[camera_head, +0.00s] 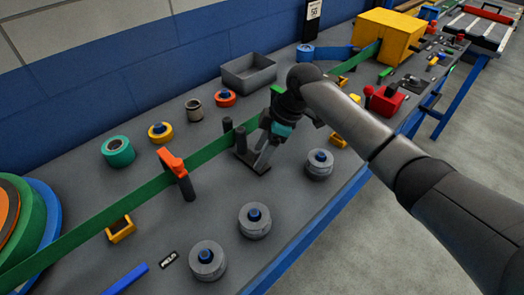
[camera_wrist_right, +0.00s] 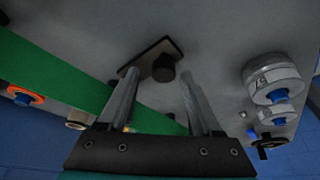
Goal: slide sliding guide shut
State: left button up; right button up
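The sliding guide is a dark base plate (camera_head: 241,158) with dark upright posts beside the green strip (camera_head: 205,152). One post (camera_head: 240,139) stands on the near side of the strip and another (camera_head: 227,124) shows at the strip's far side. My right gripper (camera_head: 262,160) points down at the near end of the plate. In the right wrist view its fingers (camera_wrist_right: 160,78) are apart, with a round dark post (camera_wrist_right: 164,68) and the plate (camera_wrist_right: 148,55) showing between and beyond the tips. I cannot tell whether a finger touches the guide. My left gripper is out of view.
An orange-topped post (camera_head: 180,172) stands along the strip to the left. Grey weights (camera_head: 319,165) (camera_head: 254,221) (camera_head: 207,262) sit along the near side. A grey bin (camera_head: 249,73) and a yellow box (camera_head: 388,36) stand behind.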

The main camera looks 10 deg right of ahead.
jog(key=shift+d, duration=0.1)
jog(key=p+v, duration=0.3)
jog(key=v, duration=1.2)
